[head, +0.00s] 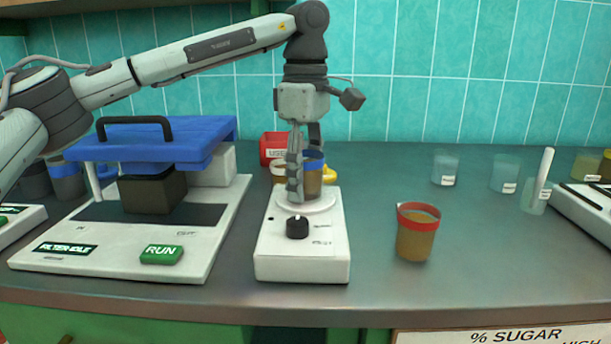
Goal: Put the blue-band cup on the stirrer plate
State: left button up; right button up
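The blue-band cup (314,182) holds brown liquid and stands upright at the white round stirrer plate (321,206), on top of the white stirrer unit with a black knob. Whether its base touches the plate is hard to tell. My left gripper (305,166) points straight down with its fingers on either side of the cup, close against it, and looks shut on it. The near finger hides the cup's left part. My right gripper is not in view.
A red-band cup (415,236) of brown liquid stands right of the stirrer. A filter device with a blue lid (150,140) stands left. A red box (272,147) and another cup are behind the stirrer. Clear beakers (445,168) stand at the back right. The front right counter is free.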

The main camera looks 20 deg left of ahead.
pick_arm(q)
jog(key=o, duration=0.3)
jog(key=shift+o, duration=0.2)
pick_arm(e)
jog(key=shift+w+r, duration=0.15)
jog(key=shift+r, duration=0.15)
pick_arm(q)
jog(key=shift+r, duration=0.3)
notch_tip(320, 180, up, 12)
jog(key=p, duration=0.1)
jog(key=shift+f, duration=0.15)
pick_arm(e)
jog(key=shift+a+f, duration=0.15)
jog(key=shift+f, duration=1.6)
